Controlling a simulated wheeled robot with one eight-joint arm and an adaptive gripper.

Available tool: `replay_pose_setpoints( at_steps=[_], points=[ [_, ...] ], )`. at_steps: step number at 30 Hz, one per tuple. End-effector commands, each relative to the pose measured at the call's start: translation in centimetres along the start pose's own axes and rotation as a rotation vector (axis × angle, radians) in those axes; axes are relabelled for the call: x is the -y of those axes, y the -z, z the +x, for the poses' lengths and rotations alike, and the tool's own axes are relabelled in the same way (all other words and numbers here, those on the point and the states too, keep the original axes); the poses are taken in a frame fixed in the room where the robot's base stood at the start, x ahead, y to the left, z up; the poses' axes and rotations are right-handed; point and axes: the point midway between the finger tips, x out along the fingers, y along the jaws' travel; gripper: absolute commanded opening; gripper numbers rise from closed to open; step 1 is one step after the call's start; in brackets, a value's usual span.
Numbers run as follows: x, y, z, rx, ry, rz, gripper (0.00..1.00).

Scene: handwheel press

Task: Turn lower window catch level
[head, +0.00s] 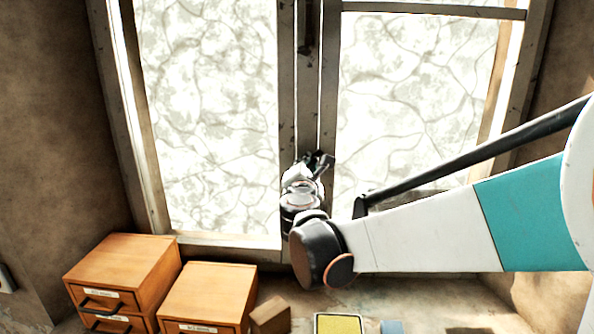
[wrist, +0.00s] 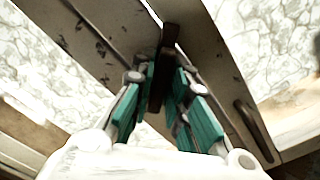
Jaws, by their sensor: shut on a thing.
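The lower window catch shows in the wrist view as a dark brown bar (wrist: 168,40) between my fingers. There it lies at a slant to the grey-brown window frame posts, neither along them nor clearly square across. My gripper (wrist: 158,88), with teal finger pads, is shut on this bar; the pads hide part of it. In the head view my gripper (head: 318,163) is at the low part of the middle posts, and the wrist hides most of the catch. A dark upper catch (head: 306,28) hangs upright on the middle posts above.
Bright glass panes (head: 210,110) flank the middle posts. Wooden drawer boxes (head: 122,262) stand on the bench at lower left, beside a small brown block (head: 270,316) and a yellow pad (head: 339,325). A dark handle-like bar (wrist: 252,130) sits on the frame at right in the wrist view.

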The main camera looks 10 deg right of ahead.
Motion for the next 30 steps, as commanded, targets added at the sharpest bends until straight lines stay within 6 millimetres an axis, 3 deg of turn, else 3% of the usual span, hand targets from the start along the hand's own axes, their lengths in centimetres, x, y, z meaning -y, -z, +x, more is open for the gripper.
replay_pose_setpoints(
  at_steps=[15,30],
  points=[
    [0.07,-0.02,-0.21,0.000,0.000,0.458,0.00],
    [0.03,-0.07,-0.27,-0.001,0.000,0.675,0.00]
  ],
)
